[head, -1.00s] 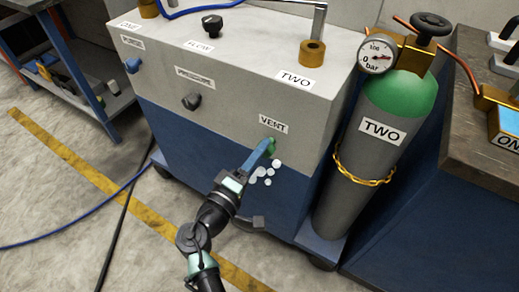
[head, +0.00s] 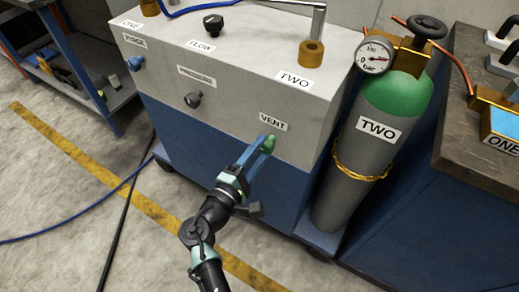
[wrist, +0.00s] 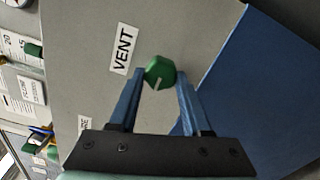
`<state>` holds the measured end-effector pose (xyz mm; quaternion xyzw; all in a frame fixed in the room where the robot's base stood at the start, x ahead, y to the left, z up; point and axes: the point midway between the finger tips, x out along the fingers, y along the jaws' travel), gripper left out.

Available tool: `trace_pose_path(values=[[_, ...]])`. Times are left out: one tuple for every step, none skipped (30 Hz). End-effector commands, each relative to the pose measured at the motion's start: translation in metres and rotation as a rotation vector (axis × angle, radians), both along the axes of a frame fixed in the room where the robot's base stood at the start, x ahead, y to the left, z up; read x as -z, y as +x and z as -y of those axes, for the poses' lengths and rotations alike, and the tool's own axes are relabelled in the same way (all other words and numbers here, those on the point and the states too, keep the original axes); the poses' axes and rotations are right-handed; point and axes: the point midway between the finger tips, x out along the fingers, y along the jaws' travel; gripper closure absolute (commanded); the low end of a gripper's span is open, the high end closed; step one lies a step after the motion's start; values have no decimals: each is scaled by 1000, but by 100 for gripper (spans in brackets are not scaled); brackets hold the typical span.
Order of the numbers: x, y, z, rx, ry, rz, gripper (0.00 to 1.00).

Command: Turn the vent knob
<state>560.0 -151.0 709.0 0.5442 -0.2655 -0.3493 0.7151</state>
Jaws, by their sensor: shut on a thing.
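The vent knob (head: 269,145) is a small green knob on the front of the grey and blue cart, just below the VENT label (head: 273,122). In the wrist view the knob (wrist: 159,71) sits between the fingertips, and a pale pointer line shows on its face, directed downward and slightly left. My gripper (head: 264,147) reaches up to the cart front with its two blue fingers, one on each side of the knob. It is shut on the knob; the fingers partly cover it in the head view.
A blue purge knob (head: 135,63) and dark pressure knob (head: 193,100) sit left on the same front; a black flow knob (head: 212,23) is on top. A green-topped gas cylinder TWO (head: 374,127) with a gauge (head: 375,56) stands close on the right.

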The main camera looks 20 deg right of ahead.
Motion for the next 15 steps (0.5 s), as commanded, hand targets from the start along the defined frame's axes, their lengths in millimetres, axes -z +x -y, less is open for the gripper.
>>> trace_pose_path(values=[[1, 0, 0, 0, -2, -5, 100], [1, 0, 0, 0, -2, -5, 100], [1, 0, 0, 0, -2, -5, 100], [1, 0, 0, 0, -3, -4, 100], [1, 0, 0, 0, -3, -4, 100], [1, 0, 0, 0, -3, -4, 100], [1, 0, 0, 0, -3, -4, 100], [1, 0, 0, 0, -2, -3, 100], [1, 0, 0, 0, -2, -3, 47], [1, 0, 0, 0, -2, -3, 41], [1, 0, 0, 0, -2, -3, 36], [1, 0, 0, 0, -2, -3, 29], [1, 0, 0, 0, -2, -2, 23], [1, 0, 0, 0, -2, -2, 22], [1, 0, 0, 0, -2, -2, 22]])
